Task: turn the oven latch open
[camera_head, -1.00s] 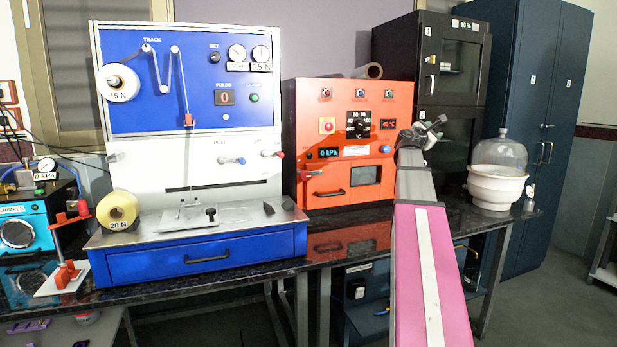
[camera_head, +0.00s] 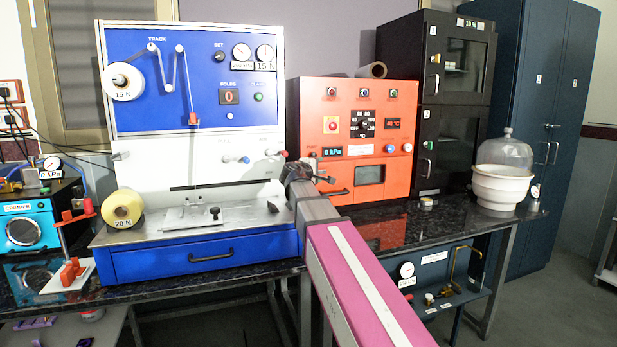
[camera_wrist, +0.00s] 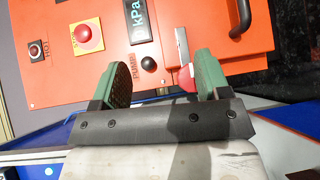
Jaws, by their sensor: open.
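The orange oven (camera_head: 345,98) stands on the dark bench, and its front panel fills much of the wrist view (camera_wrist: 75,45). Its latch shows in the wrist view as a grey metal strip (camera_wrist: 181,45) with a red end (camera_wrist: 187,77). My gripper (camera_wrist: 161,66) is open, its two green-padded fingers on either side of the red end. The red end lies nearer the right finger; whether they touch is unclear. In the head view my gripper (camera_head: 326,180) is at the oven's lower left front, and the latch is hidden behind it.
A dark handle (camera_wrist: 240,15) shows near the right finger. A black knob (camera_wrist: 149,64) and a red button (camera_wrist: 84,34) sit on the panel. The blue and white machine (camera_head: 190,170) stands close on the left. A glass bell jar (camera_head: 505,160) is at right.

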